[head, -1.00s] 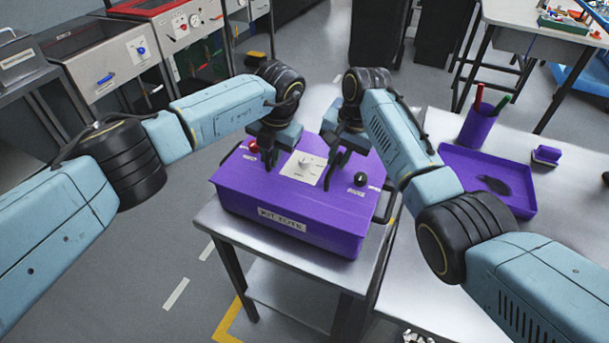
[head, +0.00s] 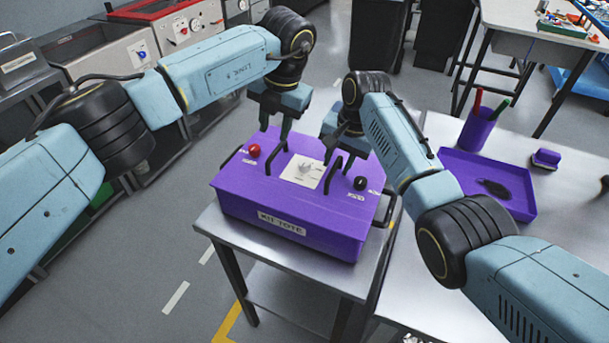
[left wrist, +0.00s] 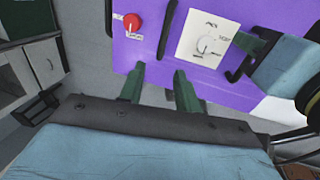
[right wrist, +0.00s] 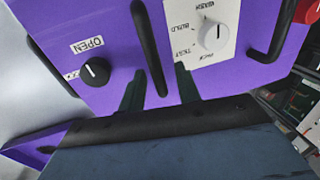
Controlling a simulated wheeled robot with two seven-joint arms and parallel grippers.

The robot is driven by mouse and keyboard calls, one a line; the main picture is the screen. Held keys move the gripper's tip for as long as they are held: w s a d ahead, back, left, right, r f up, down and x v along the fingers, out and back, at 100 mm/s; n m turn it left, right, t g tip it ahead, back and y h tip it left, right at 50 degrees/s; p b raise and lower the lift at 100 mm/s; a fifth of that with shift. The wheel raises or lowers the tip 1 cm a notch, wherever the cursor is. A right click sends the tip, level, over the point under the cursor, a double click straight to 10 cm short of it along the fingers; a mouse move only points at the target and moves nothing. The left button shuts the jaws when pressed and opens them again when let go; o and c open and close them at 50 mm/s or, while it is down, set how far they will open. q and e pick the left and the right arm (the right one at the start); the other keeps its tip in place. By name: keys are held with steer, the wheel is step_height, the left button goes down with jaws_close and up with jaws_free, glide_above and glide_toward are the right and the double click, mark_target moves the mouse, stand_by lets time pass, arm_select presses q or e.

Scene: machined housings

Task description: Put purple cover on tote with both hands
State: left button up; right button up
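The purple cover (head: 240,178) lies flat on top of the purple tote (head: 335,239), which bears a KIT TOTE label; I see no clear gap between them. The cover carries a red button, a white dial panel and a black knob, plus two black bar handles. My left gripper (head: 276,138) is open and empty above the left handle (left wrist: 167,28), which stands beyond its fingertips in the left wrist view. My right gripper (head: 336,155) is open over the right handle (right wrist: 152,45). In the right wrist view its fingers are apart on either side of that handle.
The tote stands on a small metal table (head: 215,225). To the right, a bench holds a purple tray (head: 470,165), a purple cup (head: 477,128) with markers and a small purple block (head: 546,157). Grey floor is open at the front left.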

steer(key=shift+r, duration=0.25)
arm_select(q)
steer(key=shift+s+d+r, duration=0.1)
steer(key=shift+d+r, duration=0.1)
steer(key=shift+r, duration=0.8)
arm_select(e)
step_height(320, 180, up, 11)
steer(key=d, duration=0.2)
steer(key=shift+s+r, duration=0.15)
steer(key=shift+s, duration=0.25)
arm_select(q)
steer(key=shift+f, duration=0.1)
arm_select(e)
steer(key=shift+s, duration=0.1)
